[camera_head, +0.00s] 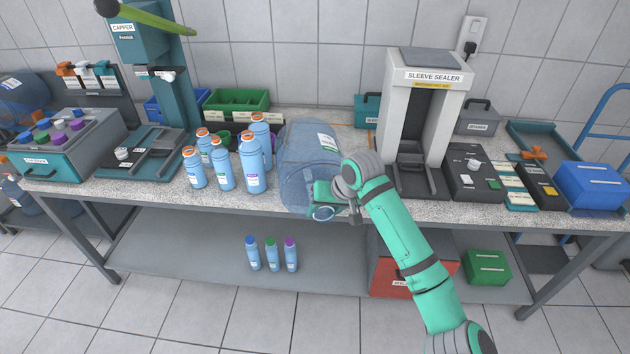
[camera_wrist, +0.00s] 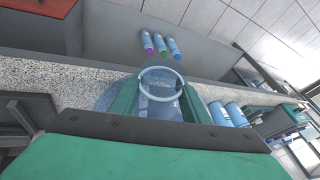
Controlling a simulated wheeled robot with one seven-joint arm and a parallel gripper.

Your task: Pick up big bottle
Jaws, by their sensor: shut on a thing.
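The big bottle (camera_head: 303,160) is a large clear blue water jug with a white label. My gripper (camera_head: 325,199) is shut on the big bottle near that ringed end. In the wrist view the bottle's pale ring (camera_wrist: 162,80) shows between the two green fingers of my gripper (camera_wrist: 158,95). My wrist hides part of the bottle's lower right side. I cannot tell whether the bottle still touches the worktop.
Several smaller blue bottles (camera_head: 222,165) stand close to its left. The sleeve sealer (camera_head: 430,75) stands to its right. Small capped bottles (camera_head: 271,254) stand on the lower shelf. A red box (camera_head: 395,270) sits below my forearm. The capper (camera_head: 150,60) is at the left.

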